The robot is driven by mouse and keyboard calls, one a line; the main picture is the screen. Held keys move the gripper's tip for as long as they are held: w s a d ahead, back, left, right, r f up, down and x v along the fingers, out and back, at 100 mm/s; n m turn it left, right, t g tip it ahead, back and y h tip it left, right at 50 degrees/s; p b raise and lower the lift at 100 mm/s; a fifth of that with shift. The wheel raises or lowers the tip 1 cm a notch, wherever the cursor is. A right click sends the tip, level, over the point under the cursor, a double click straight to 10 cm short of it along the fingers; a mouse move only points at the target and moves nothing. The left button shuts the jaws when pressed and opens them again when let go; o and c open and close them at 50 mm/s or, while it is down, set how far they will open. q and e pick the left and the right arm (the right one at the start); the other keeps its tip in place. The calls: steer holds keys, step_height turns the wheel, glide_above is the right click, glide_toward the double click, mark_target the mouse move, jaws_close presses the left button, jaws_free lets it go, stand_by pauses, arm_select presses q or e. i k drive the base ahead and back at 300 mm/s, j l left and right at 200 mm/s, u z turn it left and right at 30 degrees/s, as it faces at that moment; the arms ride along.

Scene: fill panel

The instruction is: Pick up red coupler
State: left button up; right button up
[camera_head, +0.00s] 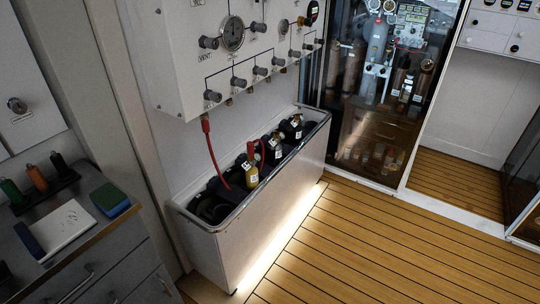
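A white fill panel (240,52) with a gauge and several knobs hangs on the wall. A red hose (212,155) hangs from its lower left, with a red fitting (206,124) at the top end just under the panel. The hose drops into an open white trough (270,200). A second red piece (258,146) arches over the yellow-bodied cylinder top (252,174) in the trough. I cannot tell which red part is the coupler. Neither of my grippers shows.
Several dark cylinders with tagged valves (295,122) stand in the trough. At lower left a counter (100,228) holds a blue-green sponge (110,198), a white pad (62,230) and several coloured-handled tools (37,178). The wooden floor (370,250) at right is clear. A glass-fronted cabinet (375,110) stands behind.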

mark_target(251, 144)
steer(key=i+j, duration=0.1)
steer(key=i, duration=0.2)
steer(key=i+j+z, duration=0.2)
steer(key=i+z, duration=0.3)
steer(key=i+j+z, duration=0.25)
steer(key=z, duration=0.2)
